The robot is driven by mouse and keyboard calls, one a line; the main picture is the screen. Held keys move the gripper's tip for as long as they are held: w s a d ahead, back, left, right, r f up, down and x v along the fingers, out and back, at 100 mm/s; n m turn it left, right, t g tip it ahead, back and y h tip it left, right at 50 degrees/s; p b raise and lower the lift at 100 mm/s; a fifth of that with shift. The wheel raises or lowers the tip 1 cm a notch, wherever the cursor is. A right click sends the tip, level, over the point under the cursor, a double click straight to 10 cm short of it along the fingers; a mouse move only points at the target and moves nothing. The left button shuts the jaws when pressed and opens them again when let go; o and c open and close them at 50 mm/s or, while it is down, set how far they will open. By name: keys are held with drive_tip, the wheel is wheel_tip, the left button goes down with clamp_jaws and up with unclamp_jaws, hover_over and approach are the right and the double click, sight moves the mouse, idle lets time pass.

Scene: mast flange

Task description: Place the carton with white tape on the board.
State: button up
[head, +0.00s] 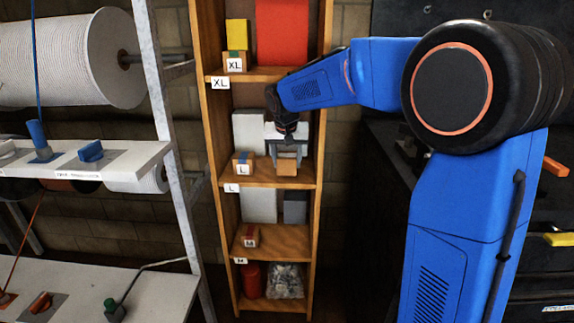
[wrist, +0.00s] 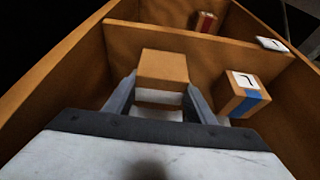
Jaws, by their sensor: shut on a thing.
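My gripper (head: 287,155) is inside the bay marked L of a wooden shelf unit, shut on a small brown carton (head: 287,167). In the wrist view the carton (wrist: 162,68) sits between the two grey fingers, with a white band, apparently its tape, across its near side. The carton is over the right part of the L board (head: 265,181). Its underside is close to the board, but I cannot tell whether they touch. A carton with blue tape and an L label (head: 243,163) stands on the same board to its left; it shows right of my gripper in the wrist view (wrist: 243,95).
The unit's side walls (head: 318,120) bound the bay closely. A grey box (head: 249,132) stands behind at left. A red-taped carton (head: 247,236) stands on the board below, and a yellow-taped one (head: 236,62) above. A white rack (head: 165,120) stands left of the unit.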

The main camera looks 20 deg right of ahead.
drive_tip(key=shift+f, duration=0.75)
drive_tip(key=o, duration=1.4)
drive_tip(key=shift+f, duration=0.15)
drive_tip(key=shift+c, duration=0.2)
drive_tip(key=v, duration=1.2)
